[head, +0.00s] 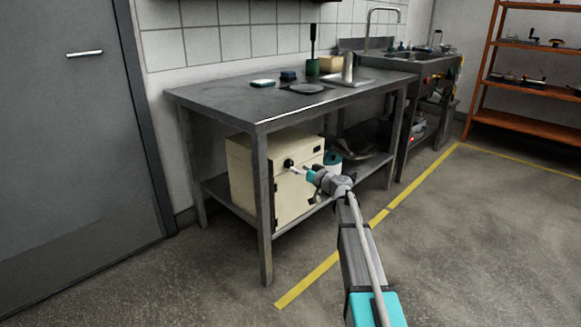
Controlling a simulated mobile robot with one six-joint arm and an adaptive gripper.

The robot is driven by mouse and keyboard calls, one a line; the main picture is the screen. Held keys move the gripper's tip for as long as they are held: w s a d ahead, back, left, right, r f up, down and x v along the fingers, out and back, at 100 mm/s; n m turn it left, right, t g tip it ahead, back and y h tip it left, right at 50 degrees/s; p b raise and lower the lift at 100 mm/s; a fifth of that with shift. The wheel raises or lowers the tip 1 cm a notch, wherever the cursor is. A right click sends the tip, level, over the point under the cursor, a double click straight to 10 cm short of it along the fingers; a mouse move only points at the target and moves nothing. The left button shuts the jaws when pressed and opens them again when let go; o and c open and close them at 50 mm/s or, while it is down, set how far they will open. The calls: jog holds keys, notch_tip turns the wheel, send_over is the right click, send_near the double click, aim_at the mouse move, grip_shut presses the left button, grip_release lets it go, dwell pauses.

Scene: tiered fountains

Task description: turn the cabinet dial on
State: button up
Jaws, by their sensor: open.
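A cream cabinet (240,170) stands on the lower shelf of a grey metal table. Its dial (288,163) is a small round black knob high on the front face. My gripper (298,170) is open and in front of the cabinet face, just right of the dial. The fingertips appear close to the dial; I cannot tell whether they touch it. My arm covers part of the cabinet's right side. The dial's setting is too small to read.
The table (215,95) has legs and a top edge around the cabinet. A teal container (333,160) sits right of the cabinet. A sink unit (385,62) and orange shelving (520,134) stand farther right. The floor in front is clear.

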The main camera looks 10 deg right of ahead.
aim_at(290, 165)
jog(key=shift+x, duration=2.1)
jog(key=c, duration=1)
jog(key=shift+a, duration=0.25)
jog(key=shift+c, duration=0.7)
jog(key=shift+d, duration=0.15)
